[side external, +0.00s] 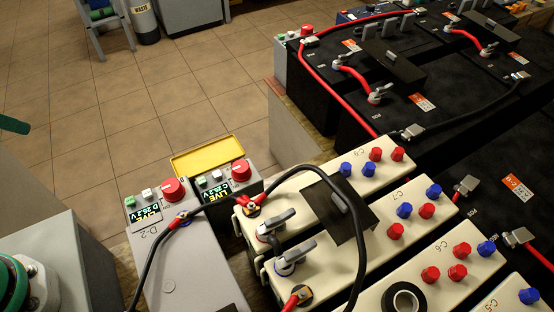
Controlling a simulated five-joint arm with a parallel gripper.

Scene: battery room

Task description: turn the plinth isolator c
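Two small meter boxes stand side by side left of centre. The right one has a display reading LIVE C 25.2 V (216,192) and a red knob (241,170); the left one has a display reading LIVE D 25.2 V (146,214) and a red knob (173,190). Two grey lever handles, an upper one (277,223) and a lower one (295,253), sit on the left ends of cream battery cases (330,250). No label marking the plinth isolator c is readable, so I cannot tell which part it is. My gripper is not in view.
A black cable (364,262) loops over the cream cases and a black plate (337,208). A tape roll (403,300) lies in front. Black batteries (440,80) with red cables fill the right. A yellow tray (208,155) lies behind the meters. Tiled floor (150,90) is open behind.

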